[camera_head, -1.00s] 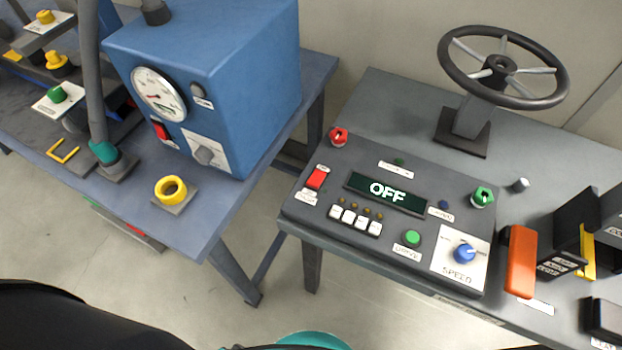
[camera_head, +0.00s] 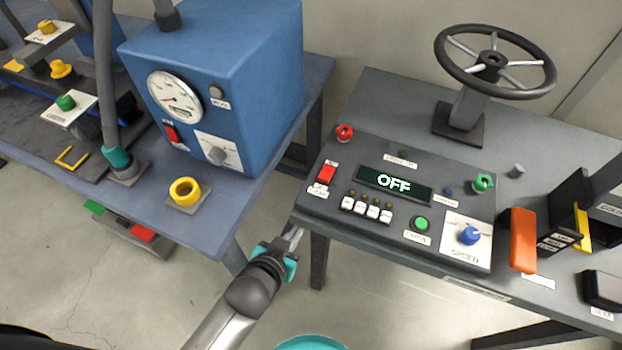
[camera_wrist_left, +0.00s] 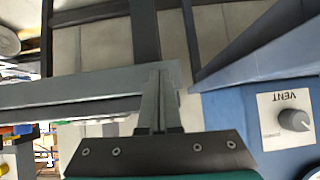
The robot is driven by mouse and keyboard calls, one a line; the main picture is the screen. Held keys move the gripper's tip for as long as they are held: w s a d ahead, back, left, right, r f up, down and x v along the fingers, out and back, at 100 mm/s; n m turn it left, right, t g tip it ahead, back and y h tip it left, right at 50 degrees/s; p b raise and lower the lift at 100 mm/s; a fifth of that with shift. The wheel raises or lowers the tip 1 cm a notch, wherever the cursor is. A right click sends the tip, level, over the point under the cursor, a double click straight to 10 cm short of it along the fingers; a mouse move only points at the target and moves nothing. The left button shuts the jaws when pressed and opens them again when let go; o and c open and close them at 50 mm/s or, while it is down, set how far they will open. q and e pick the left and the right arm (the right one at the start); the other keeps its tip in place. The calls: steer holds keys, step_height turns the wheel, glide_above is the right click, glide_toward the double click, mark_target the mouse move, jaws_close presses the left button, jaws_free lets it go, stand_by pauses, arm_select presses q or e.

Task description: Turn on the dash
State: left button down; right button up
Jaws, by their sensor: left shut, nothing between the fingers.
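The dash (camera_head: 335,205) is a dark sloped panel on the right-hand table. Its display (camera_head: 393,183) reads OFF. A red rocker switch (camera_head: 326,173) sits at the panel's left, with a white label below it. A red knob (camera_head: 344,132) is at the top left corner, a green button (camera_head: 421,223) and a blue SPEED knob (camera_head: 469,235) are at the front right. My left gripper (camera_head: 295,237) is shut and empty, in front of the dash's left front corner and apart from it. Its shut fingers also show in the left wrist view (camera_wrist_left: 158,100). My right gripper is not in view.
A blue box (camera_head: 265,75) with a gauge stands on the left table, with a yellow ring (camera_head: 185,191) in front. A steering wheel (camera_head: 493,62) rises behind the dash. An orange lever (camera_head: 523,240) stands at its right. A gap separates the tables.

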arm_select(q)
step_height(320, 180, up, 15)
steer(key=w+d+t+h, duration=0.1)
steer(key=w+d+t, duration=0.1)
steer(key=t, duration=0.1)
steer(key=shift+d+f, duration=0.15)
steer(key=shift+f, duration=0.05)
steer(key=shift+w, duration=0.1)
steer(key=b, duration=0.2)
glide_above(320, 188)
step_height(320, 188, down, 4)
steer(key=shift+w+d+r, duration=0.1)
steer(key=shift+w+r, duration=0.05)
steer(key=shift+r, duration=0.1)
step_height(320, 188, down, 3)
steer(key=shift+r+b, duration=0.15)
steer(key=shift+b, duration=0.2)
steer(key=shift+f, duration=0.7)
